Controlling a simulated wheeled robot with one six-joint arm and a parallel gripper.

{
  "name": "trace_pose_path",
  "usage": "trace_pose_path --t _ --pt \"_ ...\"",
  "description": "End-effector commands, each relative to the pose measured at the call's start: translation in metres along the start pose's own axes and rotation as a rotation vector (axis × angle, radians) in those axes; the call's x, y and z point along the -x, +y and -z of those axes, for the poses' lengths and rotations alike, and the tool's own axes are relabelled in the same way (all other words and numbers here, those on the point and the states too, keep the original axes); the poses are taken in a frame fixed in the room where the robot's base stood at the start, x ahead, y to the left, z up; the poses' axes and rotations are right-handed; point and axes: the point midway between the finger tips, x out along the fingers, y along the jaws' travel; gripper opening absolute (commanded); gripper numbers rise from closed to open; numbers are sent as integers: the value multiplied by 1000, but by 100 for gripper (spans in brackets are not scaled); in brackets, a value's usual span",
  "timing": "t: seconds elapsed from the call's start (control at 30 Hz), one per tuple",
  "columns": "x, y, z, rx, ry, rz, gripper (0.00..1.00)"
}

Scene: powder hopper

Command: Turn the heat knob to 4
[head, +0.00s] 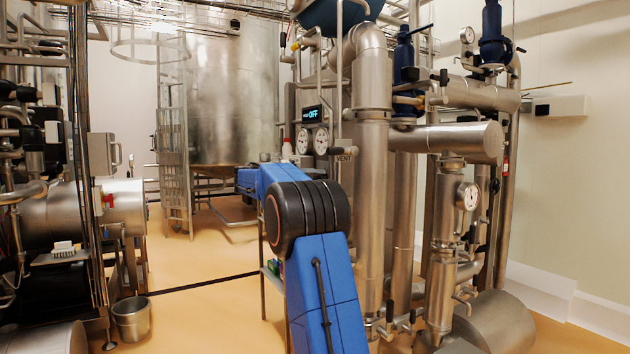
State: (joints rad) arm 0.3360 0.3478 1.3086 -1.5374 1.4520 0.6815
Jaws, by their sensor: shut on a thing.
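Two round white dials with metal rims, the left dial (302,140) and the right dial (321,141), sit side by side on the pipework right of centre in the head view. A small dark display (309,114) just above them reads OFF; the small text before it is hard to read. I cannot tell which part is the heat knob or what setting it has. My blue arm rises from the bottom, bends at a thick black joint and runs away toward the back left. My gripper cannot be made out; its end of the arm is hidden behind my own links.
A large steel tank (232,90) with a caged ladder (174,150) stands behind. Thick steel pipes (372,190) rise close right of my arm, with another gauge (468,196) beyond. A metal bucket (131,320) stands at left. Open tan floor (205,300) lies left of my arm.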

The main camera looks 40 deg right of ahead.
Motion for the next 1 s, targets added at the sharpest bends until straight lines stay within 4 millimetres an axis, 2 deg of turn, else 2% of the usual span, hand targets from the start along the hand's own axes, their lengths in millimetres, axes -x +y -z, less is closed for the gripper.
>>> trace_pose_path --t 0.4,0.9,0.93,1.0 --pt "0 -2 -2 -165 4 4 9" --pt "0 -2 -2 -182 5 4 9" --pt "0 -2 -2 -182 5 4 34" --pt "0 -1 -2 -183 5 4 50"
